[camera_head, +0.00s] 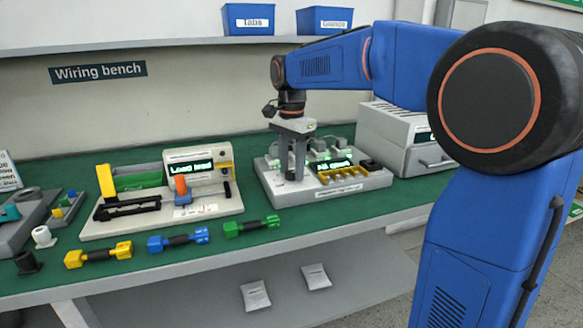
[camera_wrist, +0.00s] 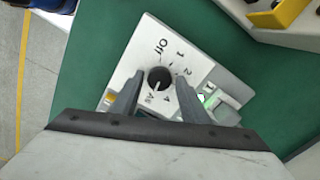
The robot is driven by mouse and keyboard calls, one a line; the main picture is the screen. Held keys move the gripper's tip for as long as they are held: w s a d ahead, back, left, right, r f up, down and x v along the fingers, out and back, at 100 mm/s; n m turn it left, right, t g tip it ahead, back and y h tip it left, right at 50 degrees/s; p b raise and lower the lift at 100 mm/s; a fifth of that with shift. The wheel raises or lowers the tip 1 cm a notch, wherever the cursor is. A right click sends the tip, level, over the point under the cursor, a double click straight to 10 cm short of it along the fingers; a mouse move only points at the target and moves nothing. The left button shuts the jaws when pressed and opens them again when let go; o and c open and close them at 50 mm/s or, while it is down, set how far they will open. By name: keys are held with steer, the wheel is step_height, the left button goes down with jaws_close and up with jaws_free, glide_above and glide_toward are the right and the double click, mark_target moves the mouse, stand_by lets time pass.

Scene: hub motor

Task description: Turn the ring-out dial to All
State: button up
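The ring-out dial (camera_wrist: 159,78) is a round black knob on a light plate, with Off, numbers and All printed around it. A pale pointer mark on it seems to face the All side, but it is too small to be sure. My gripper (camera_wrist: 160,83) is open, with one finger on each side of the knob and visible gaps. In the head view my gripper (camera_head: 296,172) points down over the left end of the ring-out tester (camera_head: 350,186) and hides the dial. The tester has a lit green display (camera_head: 334,165).
A lead fixture (camera_head: 225,207) with an orange-topped lever stands left of the tester. Yellow, blue and green leads (camera_head: 252,226) lie along the front of the green bench. A grey box (camera_head: 385,130) stands behind right.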

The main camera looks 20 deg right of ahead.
mark_target(292, 172)
steer(key=shift+o, duration=0.3)
step_height(292, 172, up, 17)
steer(key=shift+r, duration=0.15)
stand_by(0.5)
stand_by(2.0)
steer(key=s+d+f+n+t, duration=0.2)
steer(key=s+f+n, duration=0.4)
steer(key=s+f, duration=0.9)
steer(key=s+d+f+n+t, duration=0.2)
steer(key=s+d+f+n, duration=0.2)
steer(key=s+f, duration=1.1)
steer(key=s+n, duration=0.1)
steer(key=n, duration=0.1)
steer(key=shift+s+d+n+t, duration=0.25)
steer(key=shift+n+t, duration=0.15)
steer(key=shift+r, duration=0.1)
